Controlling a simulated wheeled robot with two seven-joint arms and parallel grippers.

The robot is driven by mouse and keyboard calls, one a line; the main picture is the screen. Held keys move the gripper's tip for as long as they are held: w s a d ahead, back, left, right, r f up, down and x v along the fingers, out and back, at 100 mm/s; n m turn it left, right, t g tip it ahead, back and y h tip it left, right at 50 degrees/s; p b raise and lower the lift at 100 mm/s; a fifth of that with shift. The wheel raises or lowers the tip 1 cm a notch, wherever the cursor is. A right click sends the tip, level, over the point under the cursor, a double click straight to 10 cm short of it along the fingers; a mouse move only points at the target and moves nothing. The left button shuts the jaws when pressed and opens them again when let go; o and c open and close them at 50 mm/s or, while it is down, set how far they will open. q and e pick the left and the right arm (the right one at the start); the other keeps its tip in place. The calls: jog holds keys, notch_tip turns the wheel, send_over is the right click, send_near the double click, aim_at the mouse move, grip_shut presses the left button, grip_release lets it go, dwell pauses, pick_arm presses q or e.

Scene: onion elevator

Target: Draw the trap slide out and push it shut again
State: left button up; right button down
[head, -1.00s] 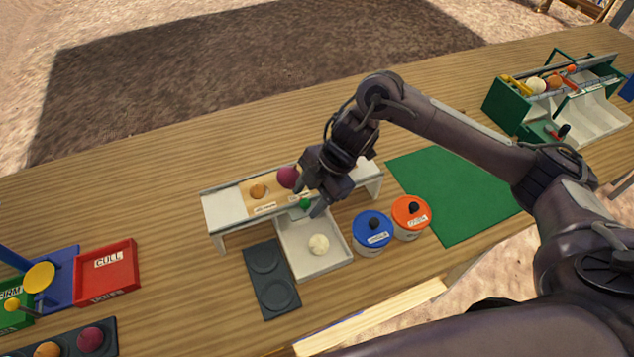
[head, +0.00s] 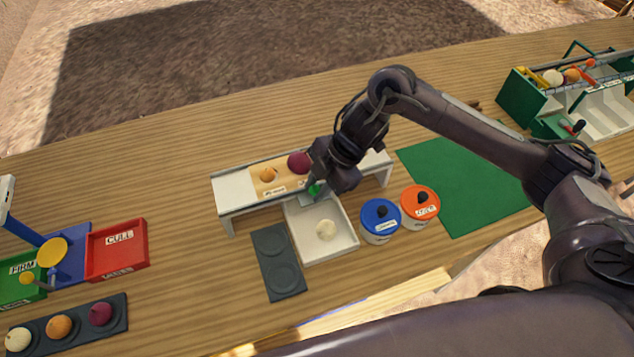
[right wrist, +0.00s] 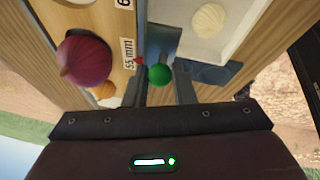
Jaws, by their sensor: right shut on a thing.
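The trap slide's green knob (head: 314,189) is at the front edge of a low white bench (head: 232,188). My right gripper (right wrist: 161,90) is shut on the knob, with one finger on each side of it in the right wrist view. A blue-grey plate (right wrist: 166,42) shows beside the knob, between the bench edge and a white tray. In the head view the gripper's body covers part of the bench and most of the plate. I cannot tell how far the slide is out. My left gripper is not in view.
A purple onion (head: 299,162) and a small orange one (head: 267,174) sit on the bench. The white tray (head: 349,244) holds a pale onion. Blue (head: 380,232) and orange (head: 421,211) lidded pots stand right of it; a dark two-well plate (head: 269,242) lies left.

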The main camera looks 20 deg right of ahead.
jog(key=shift+s+d+p, duration=0.1)
jog(key=shift+s+p, duration=0.9)
jog(key=shift+s, duration=1.65)
jog(key=s, duration=0.2)
jog(key=shift+s+p, duration=0.35)
jog(key=shift+s, duration=0.1)
